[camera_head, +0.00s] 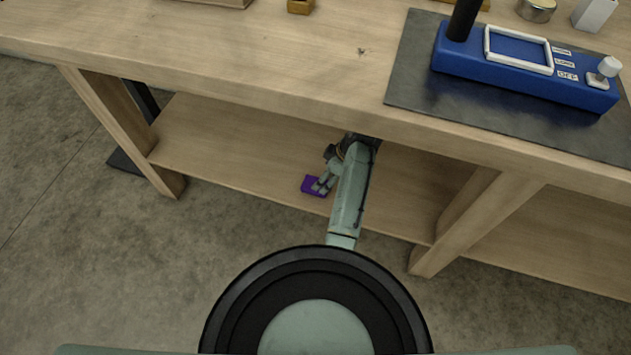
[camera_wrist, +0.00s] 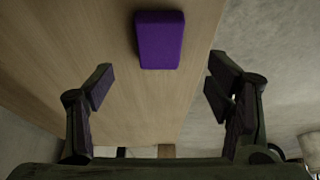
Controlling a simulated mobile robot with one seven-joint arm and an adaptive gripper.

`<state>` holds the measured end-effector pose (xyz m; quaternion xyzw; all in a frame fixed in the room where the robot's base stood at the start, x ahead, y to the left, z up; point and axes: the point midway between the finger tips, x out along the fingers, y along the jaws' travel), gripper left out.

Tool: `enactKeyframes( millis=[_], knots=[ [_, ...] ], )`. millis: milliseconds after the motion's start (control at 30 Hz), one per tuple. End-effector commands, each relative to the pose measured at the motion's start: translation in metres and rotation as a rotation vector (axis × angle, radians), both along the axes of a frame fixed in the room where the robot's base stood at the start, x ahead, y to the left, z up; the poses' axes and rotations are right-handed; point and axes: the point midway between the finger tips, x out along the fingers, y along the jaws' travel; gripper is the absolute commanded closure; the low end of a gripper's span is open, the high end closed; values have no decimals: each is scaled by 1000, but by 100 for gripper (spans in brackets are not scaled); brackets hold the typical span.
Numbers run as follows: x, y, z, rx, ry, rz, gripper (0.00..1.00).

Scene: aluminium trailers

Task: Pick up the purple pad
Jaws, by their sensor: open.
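The purple pad (camera_head: 314,186) lies on the wooden lower shelf (camera_head: 235,150) of the bench, close to the shelf's front edge. My gripper (camera_head: 325,183) is at the pad in the head view, partly hidden behind my own arm. In the wrist view the purple pad (camera_wrist: 160,40) is a small block at the top middle, and my gripper (camera_wrist: 160,83) shows two fingers spread wide apart. The pad lies beyond the fingertips and in line with the gap between them. Nothing is between the fingers.
The bench top (camera_head: 250,70) overhangs the shelf, and my arm reaches in under it. Wooden legs stand left (camera_head: 120,130) and right (camera_head: 480,225) of my arm. A blue device (camera_head: 520,65) sits on a dark mat above. The shelf around the pad looks clear.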

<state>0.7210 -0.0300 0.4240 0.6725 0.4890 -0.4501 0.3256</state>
Motion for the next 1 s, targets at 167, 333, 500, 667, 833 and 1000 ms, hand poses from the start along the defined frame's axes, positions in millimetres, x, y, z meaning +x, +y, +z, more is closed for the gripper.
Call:
enactKeyframes(
  millis=[167,333,500,667,833,1000],
  knots=[
    [3,8,-18,0,-1,2,27],
    [4,13,-32,-1,0,2,27],
    [6,22,-57,-1,0,2,27],
    [8,26,-68,-2,-2,1,27],
    [9,26,-69,-1,-3,1,27],
    [9,26,-69,-1,-3,1,35]
  ],
)
